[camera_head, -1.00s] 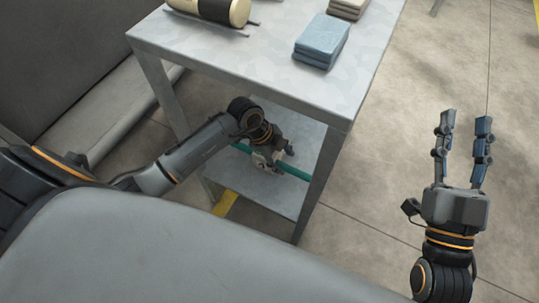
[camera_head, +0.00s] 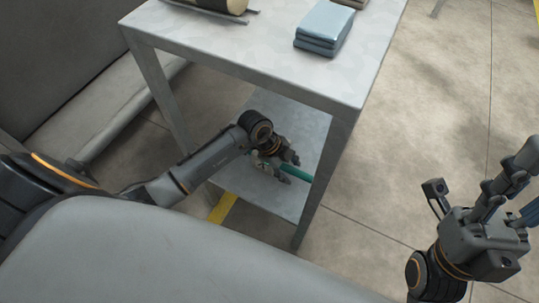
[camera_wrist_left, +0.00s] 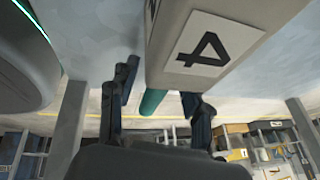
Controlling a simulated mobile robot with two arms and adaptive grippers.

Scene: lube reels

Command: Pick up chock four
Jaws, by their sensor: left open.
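Chock four, a beige block with a black 4 on a white label (camera_wrist_left: 208,44), fills the top middle of the left wrist view. A green bar (camera_wrist_left: 152,101) shows beside it. My left gripper (camera_wrist_left: 160,95) is open, its two fingers spread with the chock just beyond and between them; I cannot tell whether they touch it. In the head view my left gripper (camera_head: 290,168) is low over the lower shelf, by the green bar (camera_head: 297,173), and mostly hides the chock. My right gripper (camera_head: 526,188) is open and empty at the right edge.
The grey table's top (camera_head: 250,48) overhangs the lower shelf (camera_head: 262,202), with a front leg (camera_head: 318,182) close right of my left gripper. Folded blue cloths (camera_head: 324,27) lie on top. Open floor (camera_head: 430,130) lies to the right.

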